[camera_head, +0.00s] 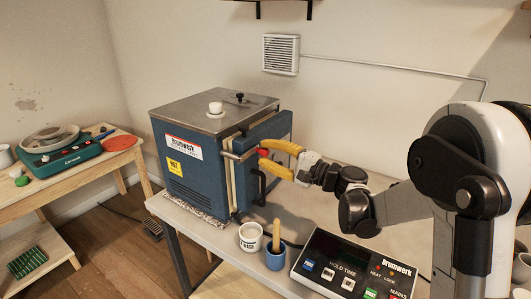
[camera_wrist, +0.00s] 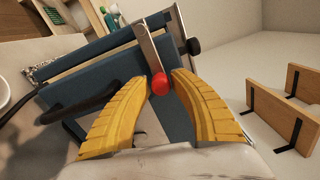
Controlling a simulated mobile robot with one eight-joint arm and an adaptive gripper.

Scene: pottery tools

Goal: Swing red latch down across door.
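The red latch is a metal bar with a red ball knob (camera_wrist: 160,84) at its end. In the head view the red knob (camera_head: 263,152) shows at the front upper edge of the blue kiln (camera_head: 185,150). The bar runs from the knob toward the top of the wrist view. My gripper (camera_wrist: 161,78) has its two yellow fingertips on either side of the knob, close against it, and appears shut on it. The kiln door (camera_head: 268,142) looks closed against the body. The fingers partly hide the latch in the head view.
A black door handle (camera_head: 261,186) is just below my gripper. A white cup (camera_head: 250,238), a blue cup with a wooden tool (camera_head: 275,258) and a control box (camera_head: 350,270) stand on the table in front. A pottery wheel (camera_head: 60,150) is on the left bench.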

